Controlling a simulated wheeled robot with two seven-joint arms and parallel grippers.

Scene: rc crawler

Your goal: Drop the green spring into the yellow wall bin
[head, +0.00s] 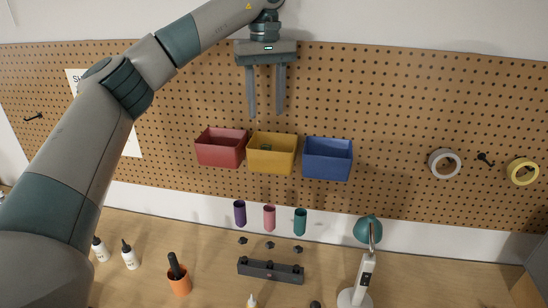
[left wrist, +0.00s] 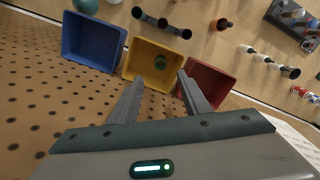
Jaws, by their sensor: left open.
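The yellow wall bin (head: 271,158) hangs on the pegboard between a red bin and a blue bin. The green spring (head: 266,147) lies inside the yellow bin, partly hidden by its front wall. In the left wrist view the yellow bin (left wrist: 140,62) shows from above with the green spring (left wrist: 160,62) in it. My left gripper (head: 265,117) is above the yellow bin, fingers pointing down, open and empty. Its fingertips (left wrist: 161,82) are apart from the spring. My right gripper is not in view.
The red bin (head: 220,150) and blue bin (head: 327,162) flank the yellow bin. Below are purple, pink and teal cups (head: 300,222), a dark bar (head: 270,270), a lamp (head: 367,232) and an orange cup (head: 179,282). Tape rolls (head: 444,164) hang at right.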

